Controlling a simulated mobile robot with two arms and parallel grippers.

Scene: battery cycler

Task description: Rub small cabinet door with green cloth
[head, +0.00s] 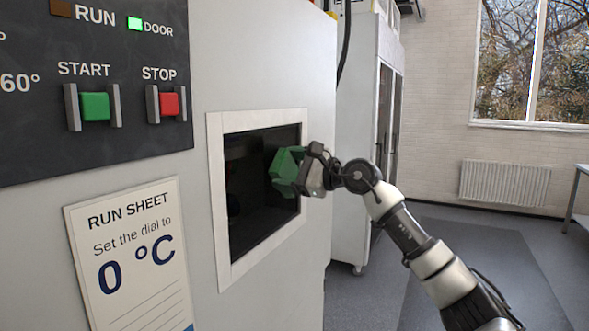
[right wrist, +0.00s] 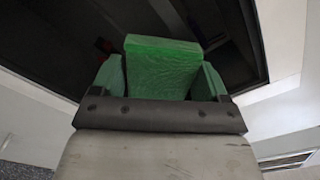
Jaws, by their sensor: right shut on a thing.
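The small cabinet door (head: 250,180) is a dark, glossy panel in a pale square frame on the front of the light grey cabinet. It also fills the upper part of the right wrist view (right wrist: 60,45). My right gripper (head: 302,172) is at the right part of the panel, shut on the green cloth (head: 284,172). In the right wrist view the cloth (right wrist: 162,68) is a green block in front of the dark panel, with green pieces on both sides. I cannot tell whether the cloth touches the panel. My left gripper is not in view.
A control panel with a green START button (head: 95,106) and a red STOP button (head: 169,103) is at upper left. The DOOR lamp (head: 134,23) is lit green. A run sheet (head: 133,255) hangs below. Open floor (head: 480,260) lies to the right.

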